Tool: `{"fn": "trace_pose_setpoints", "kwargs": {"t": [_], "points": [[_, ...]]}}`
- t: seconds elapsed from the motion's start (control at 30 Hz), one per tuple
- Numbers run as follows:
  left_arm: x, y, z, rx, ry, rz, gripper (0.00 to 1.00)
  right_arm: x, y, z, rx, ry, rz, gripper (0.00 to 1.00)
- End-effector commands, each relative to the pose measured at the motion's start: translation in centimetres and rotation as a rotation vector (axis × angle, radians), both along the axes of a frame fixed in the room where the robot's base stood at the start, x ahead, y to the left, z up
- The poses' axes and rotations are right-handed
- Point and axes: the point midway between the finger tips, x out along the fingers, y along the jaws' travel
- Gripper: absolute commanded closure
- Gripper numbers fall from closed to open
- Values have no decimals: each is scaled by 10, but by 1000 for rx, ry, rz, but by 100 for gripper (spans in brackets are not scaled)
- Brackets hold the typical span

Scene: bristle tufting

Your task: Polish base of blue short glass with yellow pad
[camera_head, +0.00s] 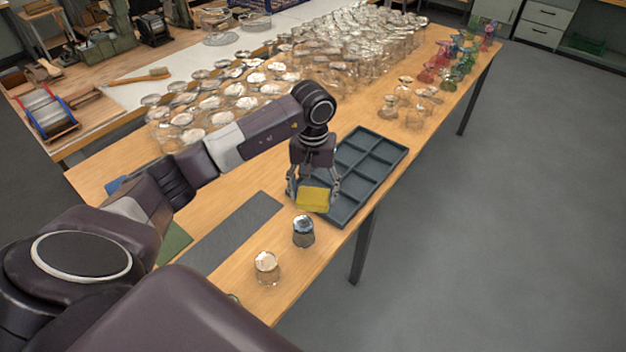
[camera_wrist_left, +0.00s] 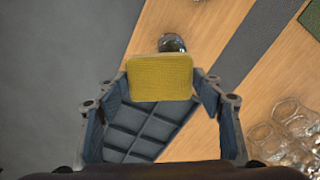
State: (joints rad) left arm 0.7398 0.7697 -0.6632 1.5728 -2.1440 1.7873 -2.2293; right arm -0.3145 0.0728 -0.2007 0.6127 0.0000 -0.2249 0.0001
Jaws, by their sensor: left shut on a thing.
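The yellow pad (camera_head: 313,198) is held between the fingers of my left gripper (camera_head: 313,186), above the table close to the divided tray. In the left wrist view the pad (camera_wrist_left: 160,77) sits flat between both fingertips of the gripper (camera_wrist_left: 160,85). The blue short glass (camera_head: 303,232) stands on the table just in front of the pad in the head view, its pale base facing up. My right gripper is not in view.
A dark divided tray (camera_head: 345,212) lies beside the gripper. A clear glass (camera_head: 267,268) stands near the table's front edge. A grey mat (camera_head: 235,232) lies left of the glasses. Many clear glasses (camera_head: 255,80) crowd the table behind, with coloured ones (camera_head: 465,60) at the far end.

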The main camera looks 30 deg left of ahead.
Motion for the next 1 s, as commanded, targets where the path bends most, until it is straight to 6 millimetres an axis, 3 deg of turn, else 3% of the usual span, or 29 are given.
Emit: {"fn": "trace_pose_setpoints", "kwargs": {"t": [0.17,0.47,0.7,1.0], "points": [[1,2,-11,0,1,6,59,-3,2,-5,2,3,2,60],[1,2,-43,0,2,6,59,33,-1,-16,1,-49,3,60],[1,2,-57,1,0,6,59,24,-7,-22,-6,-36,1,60],[1,2,-59,1,0,5,59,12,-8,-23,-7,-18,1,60]]}}
